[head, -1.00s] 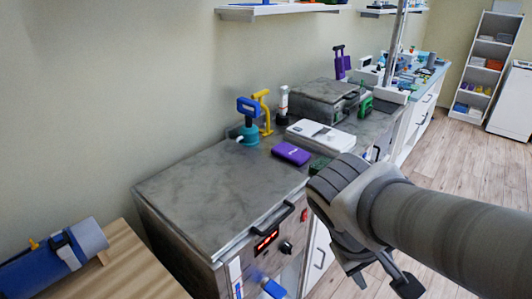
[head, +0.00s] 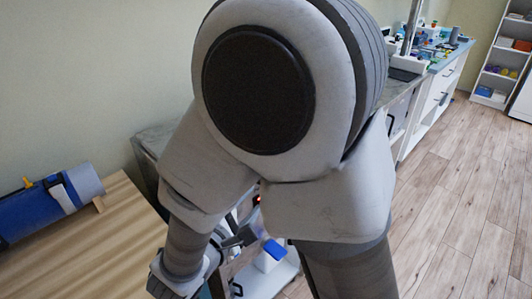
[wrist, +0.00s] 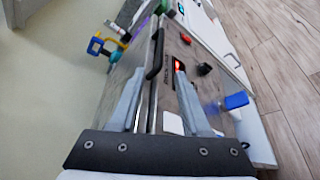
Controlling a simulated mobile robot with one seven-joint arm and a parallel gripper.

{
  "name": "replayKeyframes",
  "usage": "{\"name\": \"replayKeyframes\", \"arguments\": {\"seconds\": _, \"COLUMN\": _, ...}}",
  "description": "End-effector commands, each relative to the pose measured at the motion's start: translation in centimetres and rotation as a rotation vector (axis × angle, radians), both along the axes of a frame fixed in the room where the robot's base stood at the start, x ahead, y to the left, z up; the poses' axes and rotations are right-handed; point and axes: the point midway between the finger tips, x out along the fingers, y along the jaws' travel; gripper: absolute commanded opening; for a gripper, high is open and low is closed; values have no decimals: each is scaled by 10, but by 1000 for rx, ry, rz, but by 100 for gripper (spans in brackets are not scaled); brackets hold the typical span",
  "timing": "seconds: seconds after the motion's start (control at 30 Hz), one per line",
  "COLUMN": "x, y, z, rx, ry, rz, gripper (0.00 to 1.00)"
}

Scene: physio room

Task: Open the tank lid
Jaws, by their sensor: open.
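The tank is a grey marbled box; in the wrist view its lid (wrist: 132,62) lies at left of the dark bar handle (wrist: 155,54). The lid looks shut. The tank's front (wrist: 172,98), with a red display and a dark knob (wrist: 204,69), is at right of the handle. My gripper (wrist: 160,78) is open and empty, its two fingers reaching toward the handle edge; I cannot tell if they touch it. In the head view my arm hides most of the tank, leaving a rear corner (head: 148,142) in view.
A wooden table (head: 105,240) with a blue roll (head: 50,205) stands at left. A blue-topped item (wrist: 236,101) sits low by the tank's front. A blue and yellow device (wrist: 101,45) is beyond the lid. Open wooden floor (head: 455,190) is at right.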

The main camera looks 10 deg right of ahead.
Motion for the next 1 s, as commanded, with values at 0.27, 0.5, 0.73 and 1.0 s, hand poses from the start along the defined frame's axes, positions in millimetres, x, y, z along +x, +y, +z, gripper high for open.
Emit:
{"name": "replayKeyframes", "arguments": {"seconds": 0.27, "x": 42, "y": -32, "z": -12, "rx": -1, "ry": 2, "rz": -10, "gripper": 47}}
{"name": "replayKeyframes", "arguments": {"seconds": 0.5, "x": 84, "y": -61, "z": -24, "rx": 0, "ry": 3, "rz": -9, "gripper": 47}}
{"name": "replayKeyframes", "arguments": {"seconds": 0.73, "x": 118, "y": -84, "z": -32, "rx": 0, "ry": 3, "rz": -7, "gripper": 47}}
{"name": "replayKeyframes", "arguments": {"seconds": 1.0, "x": 133, "y": -94, "z": -35, "rx": 0, "ry": 2, "rz": -6, "gripper": 47}}
